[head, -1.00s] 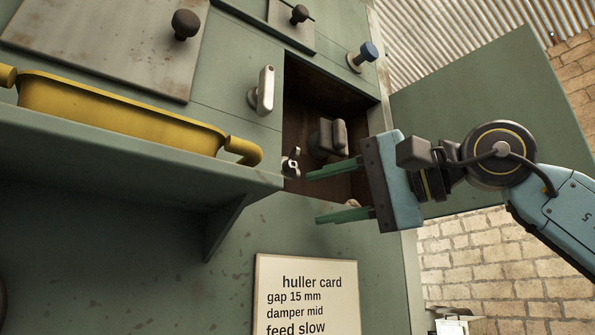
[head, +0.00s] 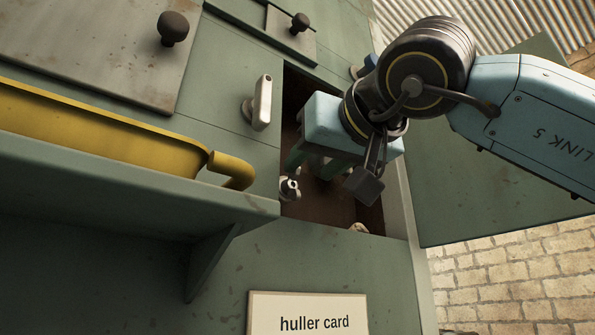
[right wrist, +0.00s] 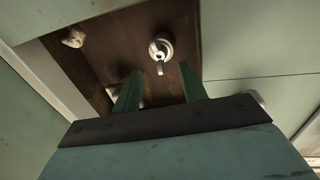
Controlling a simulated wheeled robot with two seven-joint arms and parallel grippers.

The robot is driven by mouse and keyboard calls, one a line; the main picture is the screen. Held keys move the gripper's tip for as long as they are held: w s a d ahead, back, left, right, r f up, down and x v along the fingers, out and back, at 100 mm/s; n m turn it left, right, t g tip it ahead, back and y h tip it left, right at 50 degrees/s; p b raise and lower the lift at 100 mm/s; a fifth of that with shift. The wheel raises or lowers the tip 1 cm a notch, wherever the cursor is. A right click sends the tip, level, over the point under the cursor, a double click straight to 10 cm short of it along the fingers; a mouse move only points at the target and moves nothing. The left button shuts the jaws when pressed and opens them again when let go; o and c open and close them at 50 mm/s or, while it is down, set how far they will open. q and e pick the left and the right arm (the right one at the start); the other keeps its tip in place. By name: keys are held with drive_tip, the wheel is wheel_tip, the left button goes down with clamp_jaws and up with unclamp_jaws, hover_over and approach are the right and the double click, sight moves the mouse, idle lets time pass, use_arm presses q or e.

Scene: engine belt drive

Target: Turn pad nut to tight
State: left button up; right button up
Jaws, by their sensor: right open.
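The pad nut appears to be the small silvery metal fitting (head: 289,188) at the lower left of the open dark recess. In the right wrist view a round metal nut with a short tab (right wrist: 161,48) shows against the brown recess wall, beyond my fingertips and roughly between them. My right gripper (head: 314,162) is at the recess mouth, above and right of the nut in the head view. Its two green fingers (right wrist: 159,82) are apart, with nothing held between them. A pale part behind the fingers is mostly hidden. My left gripper is not in view.
A pale lump (right wrist: 74,37) lies in the recess corner. A metal lever handle (head: 262,102) stands left of the opening. The yellow trough (head: 100,135) and its ledge are farther left. The open green door (head: 470,190) stands right; the card (head: 308,318) is below.

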sight(292, 183)
drive_tip(key=p+x, duration=0.1)
drive_tip(key=x, duration=0.4)
drive_tip(key=shift+w+a, duration=0.15)
drive_tip(key=shift+w, duration=0.2)
clamp_jaws()
